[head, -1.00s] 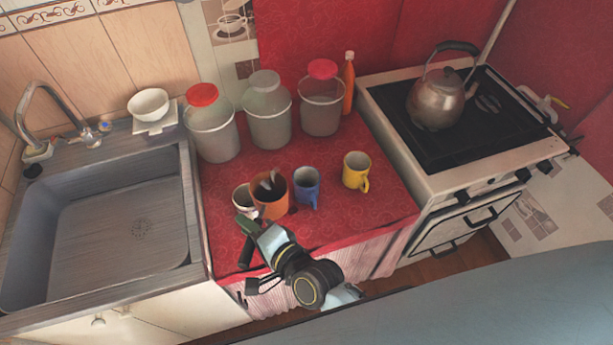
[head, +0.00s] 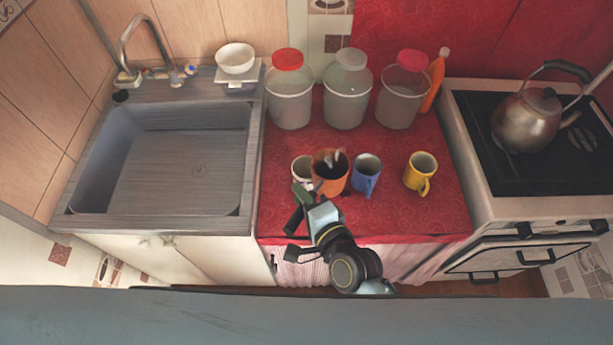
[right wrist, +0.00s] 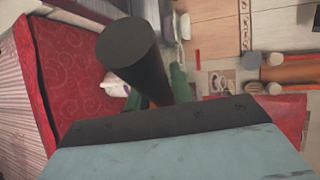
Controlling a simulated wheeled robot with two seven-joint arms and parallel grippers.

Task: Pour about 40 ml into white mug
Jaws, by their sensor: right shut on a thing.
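The white mug (head: 301,168) stands on the red oilcloth counter, partly hidden behind an orange-brown pot (head: 329,185). A white shape that looks like the mug (right wrist: 115,87) shows in the right wrist view, partly hidden. The pot's mouth faces up, with a dark inside and pale streaks; I cannot tell the liquid level. My right gripper (head: 303,197) is shut on a black handle (head: 293,219), seemingly the pot's, at the front left. The handle's end (right wrist: 128,42) is large in the right wrist view. I cannot tell whether the pot touches the counter. My left gripper is out of view.
A blue mug (head: 366,174) stands close right of the pot, a yellow mug (head: 420,173) farther right. Three lidded jars (head: 346,97) and an orange bottle (head: 435,80) line the back. The sink (head: 160,160) is left; the stove with a kettle (head: 527,120) is right.

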